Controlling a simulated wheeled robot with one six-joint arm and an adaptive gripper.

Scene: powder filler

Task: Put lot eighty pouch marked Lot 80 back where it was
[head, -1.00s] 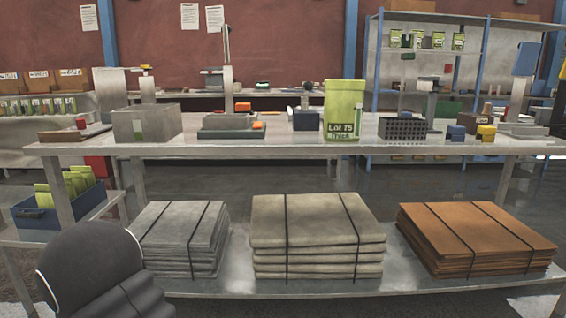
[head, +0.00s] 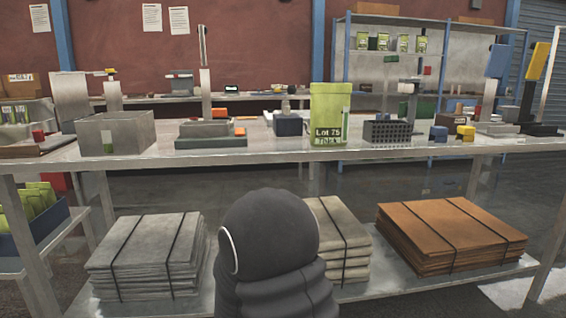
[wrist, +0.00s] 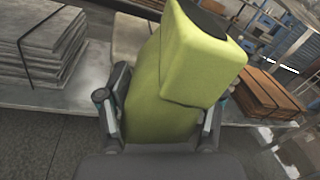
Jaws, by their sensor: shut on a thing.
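My gripper (wrist: 162,108) is shut on a lime-green pouch (wrist: 165,80) in the wrist view, with a finger on each side of it. The pouch's upper part bends over to the right and its top end is dark. No label shows on the visible side, so I cannot read its lot. In the head view the gripper and held pouch are out of sight; only my dark arm shows at the lower middle. Another green pouch (head: 330,105), labelled Lot 75 Thick, stands upright on the bench (head: 270,153).
A blue bin (head: 50,232) of green pouches sits at the left. A grey open box (head: 128,128) and a dark perforated rack (head: 387,133) stand on the bench. Strapped grey stacks (head: 145,255) and a brown stack (head: 450,240) fill the lower shelf. Green pouches line a back shelf (head: 390,52).

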